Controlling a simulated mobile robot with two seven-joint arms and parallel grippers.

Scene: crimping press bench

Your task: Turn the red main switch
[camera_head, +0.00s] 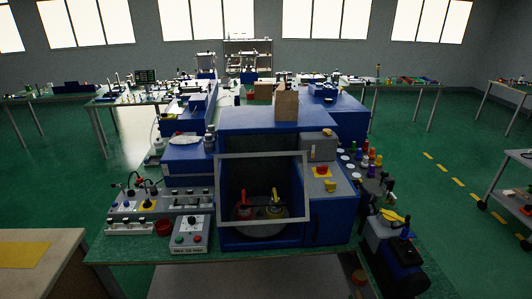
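A blue crimping press (275,122) stands in the middle of the bench. On its right front is a sloped grey control box with a small red knob on a yellow plate (322,171). Below that is a yellow patch (330,185) on the box. It is too small to tell which of these red or yellow controls is the main switch, or how it is turned. A grey pedestal box (192,234) at front left has red and green buttons. Neither of my grippers shows in this view.
A clear-fronted guard frame (262,190) covers the press opening, with a red and a yellow handle inside. Left are grey panels with dials (148,205) and a red cup (164,228). Coloured bottles stand right. A blue device (395,245) sits at the right edge.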

